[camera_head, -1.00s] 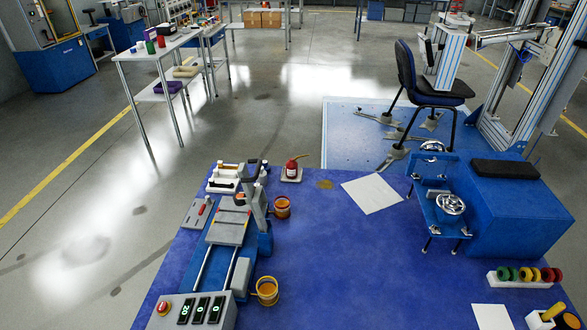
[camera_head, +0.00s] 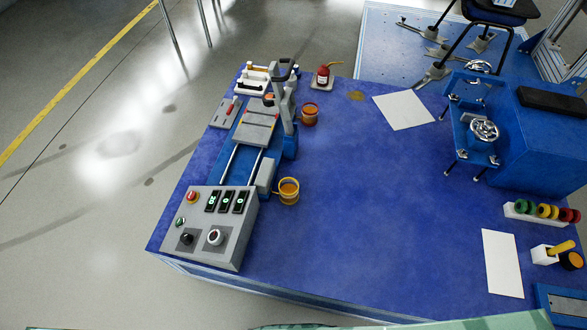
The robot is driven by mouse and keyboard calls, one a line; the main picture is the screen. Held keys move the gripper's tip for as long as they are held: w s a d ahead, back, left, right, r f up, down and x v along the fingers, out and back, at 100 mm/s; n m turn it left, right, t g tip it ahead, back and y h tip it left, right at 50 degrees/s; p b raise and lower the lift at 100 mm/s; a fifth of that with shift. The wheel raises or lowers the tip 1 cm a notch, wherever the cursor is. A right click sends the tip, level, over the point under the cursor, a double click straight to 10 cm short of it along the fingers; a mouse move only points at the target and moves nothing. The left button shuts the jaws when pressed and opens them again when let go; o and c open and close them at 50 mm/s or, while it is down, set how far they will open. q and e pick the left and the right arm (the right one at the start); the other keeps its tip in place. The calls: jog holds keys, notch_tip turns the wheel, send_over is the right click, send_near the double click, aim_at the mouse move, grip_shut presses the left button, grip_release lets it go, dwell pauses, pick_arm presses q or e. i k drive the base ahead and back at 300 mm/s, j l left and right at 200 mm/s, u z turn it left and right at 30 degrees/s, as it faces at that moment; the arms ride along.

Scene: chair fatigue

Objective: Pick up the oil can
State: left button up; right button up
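The oil can (camera_head: 323,76) is small and red with a pale label and a thin yellowish spout pointing right. It stands upright on a small light pad near the far edge of the blue table (camera_head: 360,230), to the right of the grey test device. Neither of my grippers shows in the head view, so I cannot see their fingers.
A grey test device (camera_head: 256,130) and control box (camera_head: 210,228) occupy the table's left side. White paper sheets (camera_head: 403,110), a blue stand with handwheels (camera_head: 485,129) and tape rolls (camera_head: 543,211) are to the right. The table's middle is clear.

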aim_at(324, 72)
jog(key=u, duration=1.1)
jog(key=i+j+u, duration=0.2)
jog(key=j, duration=0.3)
jog(key=i+j+u, duration=0.15)
jog(key=j, duration=0.3)
jog(key=i+j+u, duration=0.2)
jog(key=j, duration=0.25)
jog(key=i+j+u, duration=0.15)
jog(key=j, duration=0.25)
jog(key=i+z, duration=0.2)
jog(key=i, duration=0.2)
jog(key=i+j+z, duration=0.15)
jog(key=i, duration=0.3)
jog(key=i+j+z, duration=0.2)
jog(key=i, duration=0.2)
jog(key=i+j+z, duration=0.15)
jog(key=i, duration=0.25)
jog(key=i+l+z, duration=0.2)
jog(key=i+z, duration=0.75)
jog(key=i, duration=0.25)
jog(key=i+j+z, duration=0.3)
jog(key=i+z, duration=0.55)
jog(key=i, duration=0.3)
jog(key=i+j+z, duration=0.35)
jog(key=i, duration=0.25)
jog(key=l, duration=0.1)
